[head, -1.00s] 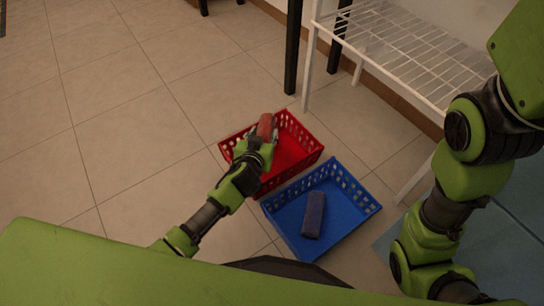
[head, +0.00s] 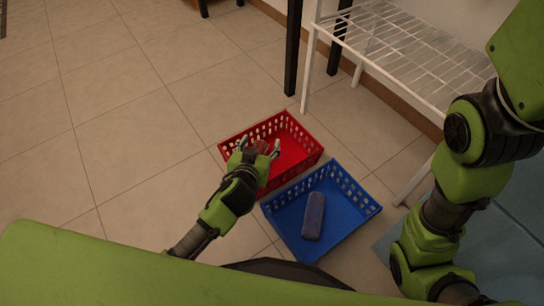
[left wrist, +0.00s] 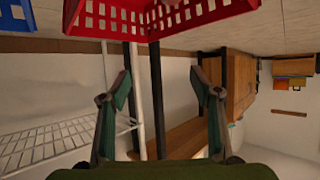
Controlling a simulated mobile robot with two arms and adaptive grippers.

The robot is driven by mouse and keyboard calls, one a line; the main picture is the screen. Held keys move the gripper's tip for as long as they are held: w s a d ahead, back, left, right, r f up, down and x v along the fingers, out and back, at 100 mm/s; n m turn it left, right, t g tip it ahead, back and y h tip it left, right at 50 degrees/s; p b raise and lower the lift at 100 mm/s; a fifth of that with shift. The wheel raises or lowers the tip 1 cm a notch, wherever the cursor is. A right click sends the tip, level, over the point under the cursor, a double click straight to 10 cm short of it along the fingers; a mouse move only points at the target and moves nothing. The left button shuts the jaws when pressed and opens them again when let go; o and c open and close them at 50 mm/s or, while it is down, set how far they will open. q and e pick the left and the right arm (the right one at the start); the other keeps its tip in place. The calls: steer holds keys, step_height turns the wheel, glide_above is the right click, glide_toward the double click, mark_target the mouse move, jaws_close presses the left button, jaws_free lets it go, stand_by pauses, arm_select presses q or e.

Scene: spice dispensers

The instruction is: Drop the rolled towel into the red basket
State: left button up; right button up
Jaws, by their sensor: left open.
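The red basket (head: 307,163) stands on the tiled floor. It also shows at the top of the left wrist view (left wrist: 200,22). My left gripper (head: 259,144) is over the basket's left part, its fingers spread wide. In the left wrist view nothing is between its fingers (left wrist: 163,95). My right gripper is out of view.
A blue basket (head: 352,222) stands close beside the red one, with a dark blue rolled towel (head: 314,216) in it. A white wire rack (head: 400,50) is behind, with a black leg (head: 293,50) near it. Floor to the left is clear.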

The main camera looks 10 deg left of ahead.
arm_select(q)
steer(key=v, duration=0.6)
steer(key=shift+r, duration=0.1)
